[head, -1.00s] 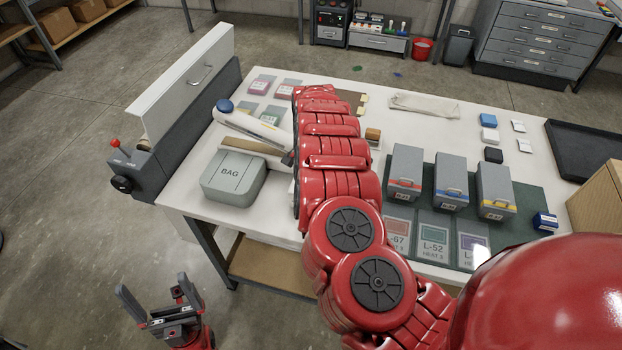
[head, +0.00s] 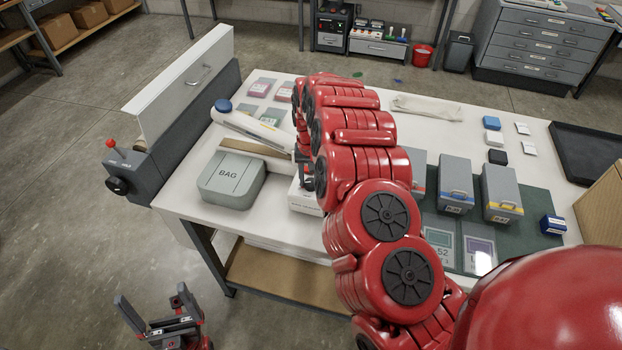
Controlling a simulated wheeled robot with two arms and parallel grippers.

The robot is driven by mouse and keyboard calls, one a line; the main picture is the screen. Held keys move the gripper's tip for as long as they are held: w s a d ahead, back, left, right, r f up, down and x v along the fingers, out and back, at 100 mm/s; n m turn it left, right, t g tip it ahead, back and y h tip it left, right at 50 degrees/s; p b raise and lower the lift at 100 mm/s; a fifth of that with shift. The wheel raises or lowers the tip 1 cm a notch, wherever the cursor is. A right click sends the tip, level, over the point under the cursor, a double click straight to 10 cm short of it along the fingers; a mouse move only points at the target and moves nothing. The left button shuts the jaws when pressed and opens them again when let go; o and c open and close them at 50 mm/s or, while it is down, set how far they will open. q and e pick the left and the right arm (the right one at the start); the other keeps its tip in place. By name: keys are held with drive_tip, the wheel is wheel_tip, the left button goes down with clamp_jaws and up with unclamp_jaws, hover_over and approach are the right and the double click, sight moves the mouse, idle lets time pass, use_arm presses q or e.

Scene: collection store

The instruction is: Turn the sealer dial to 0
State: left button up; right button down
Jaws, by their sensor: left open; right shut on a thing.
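A white box with lettering that looks like "BAG SEALER" (head: 304,198) stands near the table's front edge in the head view, partly behind my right arm. Its dial is hidden by my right gripper (head: 305,174), which points down at the top of the box. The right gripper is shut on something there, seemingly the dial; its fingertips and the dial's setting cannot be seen. My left gripper (head: 155,308) is open and empty, low over the floor left of the table.
A grey BAG box (head: 231,180) sits left of the sealer. A large grey machine with a red-knobbed lever and black knob (head: 118,186) lines the table's left end. Grey bins (head: 455,184) stand on a green mat to the right. A white roll (head: 250,127) lies behind.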

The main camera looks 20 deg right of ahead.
drive_tip(key=shift+s+f+n, duration=0.15)
drive_tip(key=shift+s+n, duration=0.05)
drive_tip(key=shift+n, duration=0.3)
drive_tip(key=c, duration=0.7)
unclamp_jaws()
drive_tip(key=shift+o, duration=0.2)
drive_tip(key=shift+w+r+p, duration=0.15)
drive_tip(key=shift+r+p, duration=0.3)
drive_tip(key=shift+r, duration=0.1)
wheel_tip(320, 180, up, 8)
drive_tip(key=p, duration=0.6)
wheel_tip(320, 180, up, 8)
drive_tip(key=b, duration=0.3)
hover_over(310, 182)
drive_tip(key=shift+d+r, duration=0.1)
drive_tip(key=shift+r, duration=0.05)
